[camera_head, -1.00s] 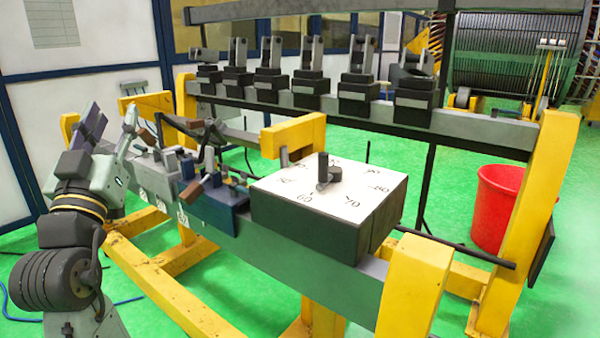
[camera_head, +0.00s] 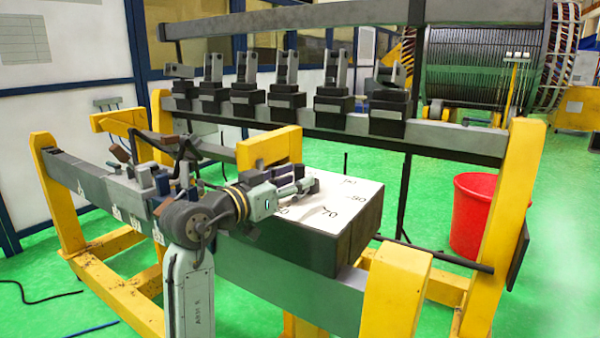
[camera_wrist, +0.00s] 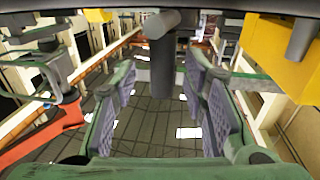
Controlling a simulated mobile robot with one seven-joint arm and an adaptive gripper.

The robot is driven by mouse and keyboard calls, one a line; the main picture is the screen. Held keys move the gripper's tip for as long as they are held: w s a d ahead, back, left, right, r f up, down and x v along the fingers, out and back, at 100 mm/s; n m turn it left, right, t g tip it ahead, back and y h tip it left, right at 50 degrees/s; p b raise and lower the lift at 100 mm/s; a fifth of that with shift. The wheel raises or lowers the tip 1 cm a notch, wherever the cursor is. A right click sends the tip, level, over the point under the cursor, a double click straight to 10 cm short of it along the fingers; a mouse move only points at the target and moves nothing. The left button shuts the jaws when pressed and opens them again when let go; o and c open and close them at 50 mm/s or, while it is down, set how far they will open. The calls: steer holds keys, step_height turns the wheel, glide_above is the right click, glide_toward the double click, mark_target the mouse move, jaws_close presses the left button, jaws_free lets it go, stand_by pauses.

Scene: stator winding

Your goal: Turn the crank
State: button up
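The crank is a dark grey bar with a round upright post; in the wrist view its post (camera_wrist: 162,72) stands between the far ends of my fingers. It is mostly hidden by my gripper in the head view. It belongs to the dark box with a white numbered dial top (camera_head: 345,197); the numbers 70 and 80 show. My gripper (camera_head: 298,184) is at the dial's left part, low over the top. In the wrist view my gripper (camera_wrist: 163,85) is open, with padded fingers on both sides of the post and gaps showing. I cannot tell whether either finger touches it.
The box sits on a grey beam (camera_head: 300,262) with yellow supports (camera_head: 397,290). A yellow bracket (camera_head: 268,147) stands just behind the dial. Levers and cables (camera_head: 155,165) are to the left. A red bin (camera_head: 475,212) stands on the green floor at right.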

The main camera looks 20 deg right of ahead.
steer(key=shift+x, duration=1.15)
steer(key=shift+c, duration=0.5)
jaws_close()
